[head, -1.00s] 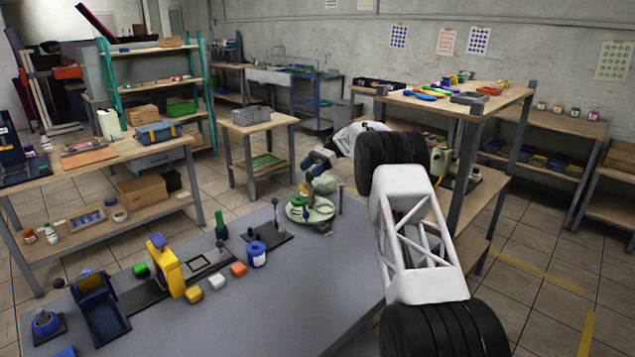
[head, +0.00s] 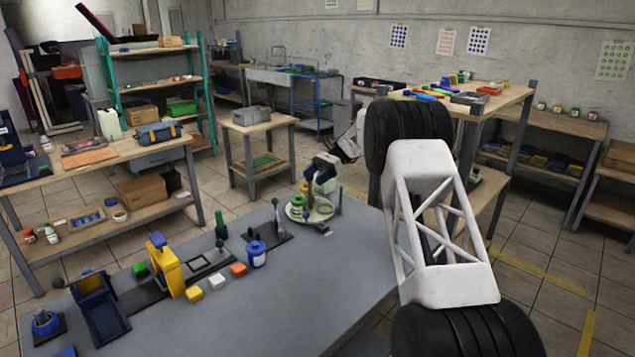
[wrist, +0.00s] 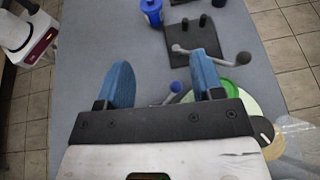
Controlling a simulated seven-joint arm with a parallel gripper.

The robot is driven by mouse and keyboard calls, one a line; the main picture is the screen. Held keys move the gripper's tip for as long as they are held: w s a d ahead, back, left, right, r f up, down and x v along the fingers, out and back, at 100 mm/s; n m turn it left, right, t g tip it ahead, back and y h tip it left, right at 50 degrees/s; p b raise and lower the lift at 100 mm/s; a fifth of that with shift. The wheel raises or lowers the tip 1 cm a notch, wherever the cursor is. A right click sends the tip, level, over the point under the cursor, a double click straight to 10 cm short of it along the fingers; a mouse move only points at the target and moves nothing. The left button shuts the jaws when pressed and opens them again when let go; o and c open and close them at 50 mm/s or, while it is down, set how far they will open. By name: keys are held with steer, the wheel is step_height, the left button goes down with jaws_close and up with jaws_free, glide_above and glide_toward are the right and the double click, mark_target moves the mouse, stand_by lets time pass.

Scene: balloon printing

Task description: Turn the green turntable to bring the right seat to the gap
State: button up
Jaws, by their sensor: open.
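The turntable (head: 322,213) is a pale green disc at the far right corner of the grey table in the head view. It carries a green piece (head: 296,201), and a blue-knobbed post stands at its front edge. In the wrist view the pale disc (wrist: 262,108) is partly hidden behind my gripper's right side, with the green piece (wrist: 230,88) beside the right finger. My gripper (head: 322,178) is over the turntable. Its blue fingers (wrist: 163,62) are apart, and a blue knob (wrist: 175,88) shows between them; I cannot tell whether they touch it. The seats and gap are not clear.
A lever with a grey ball (wrist: 243,58) stands close beyond the right finger. A blue jar (head: 256,254), an orange block (head: 238,269) and a yellow press (head: 168,267) stand further left on the table. The table's front right is clear.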

steer(key=shift+s+d+r, duration=0.1)
steer(key=shift+s+d, duration=0.05)
steer(key=shift+s, duration=0.65)
steer(key=shift+s+d+r, duration=0.1)
steer(key=shift+s+d, duration=0.1)
steer(key=shift+s, duration=0.65)
steer(key=shift+s+d+r, duration=0.1)
steer(key=shift+s+d, duration=0.05)
steer(key=shift+s, duration=0.65)
steer(key=s+d+r+n+t+h, duration=0.1)
steer(key=s+d+r+t+h, duration=0.3)
steer(key=s, duration=0.6)
steer(key=s+d+r+n+y, duration=0.1)
steer(key=s+d+r+n, duration=0.15)
steer(key=s+r, duration=0.55)
steer(key=s+d+r+t+h, duration=0.2)
steer(key=s+d+r, duration=0.15)
steer(key=s, duration=0.95)
steer(key=s+d+f+n+t+h, duration=0.1)
steer(key=s+d+f+n, duration=0.1)
steer(key=s, duration=0.9)
steer(key=s+d+f+n+t+h, duration=0.2)
steer(key=s+d, duration=0.2)
steer(key=s, duration=0.7)
steer(key=s+d+f+n+t+h, duration=0.2)
steer(key=s+d, duration=0.1)
steer(key=s, duration=0.9)
steer(key=shift+d, duration=0.25)
